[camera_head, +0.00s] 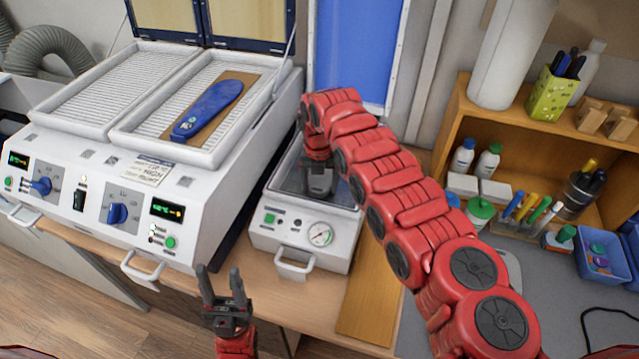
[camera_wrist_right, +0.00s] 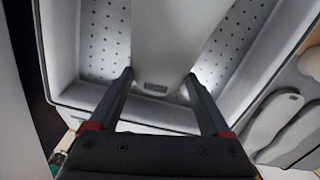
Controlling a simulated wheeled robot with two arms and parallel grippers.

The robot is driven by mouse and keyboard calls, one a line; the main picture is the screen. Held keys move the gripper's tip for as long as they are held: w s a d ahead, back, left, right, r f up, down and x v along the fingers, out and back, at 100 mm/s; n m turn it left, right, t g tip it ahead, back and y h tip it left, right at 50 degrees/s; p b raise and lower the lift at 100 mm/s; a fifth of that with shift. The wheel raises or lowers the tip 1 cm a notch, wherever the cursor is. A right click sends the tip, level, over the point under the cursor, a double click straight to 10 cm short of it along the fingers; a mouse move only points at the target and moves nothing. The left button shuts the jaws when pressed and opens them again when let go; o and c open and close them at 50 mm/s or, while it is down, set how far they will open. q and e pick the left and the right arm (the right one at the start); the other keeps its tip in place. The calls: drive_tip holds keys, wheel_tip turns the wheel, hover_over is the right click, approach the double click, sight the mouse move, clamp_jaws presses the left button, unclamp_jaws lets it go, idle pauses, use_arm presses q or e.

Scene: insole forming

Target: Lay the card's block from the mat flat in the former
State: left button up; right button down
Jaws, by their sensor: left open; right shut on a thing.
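The former (camera_head: 262,222) is a small white machine with a gauge and a dark-rimmed open bed. The right wrist view shows its perforated grey bed (camera_wrist_right: 98,42). My right gripper (camera_wrist_right: 158,78) is over the bed, shut on the near end of a pale grey block (camera_wrist_right: 176,38) with a small dark label. The block lies lengthwise over the bed; I cannot tell whether it touches it. My left gripper (camera_head: 222,292) is open and empty in front of the former. The card (camera_head: 146,171) lies on the heater's front.
The white heater (camera_head: 130,225) stands left with its lid up; a blue insole (camera_head: 208,108) lies on a brown sheet inside. Other pale blocks (camera_wrist_right: 272,118) lie right of the former in the wrist view. A wooden shelf and bottles stand right, beside a grey mat (camera_head: 560,320).

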drive_tip(key=shift+s+f+b, duration=0.1)
drive_tip(key=shift+f+b, duration=0.25)
drive_tip(key=shift+b, duration=0.05)
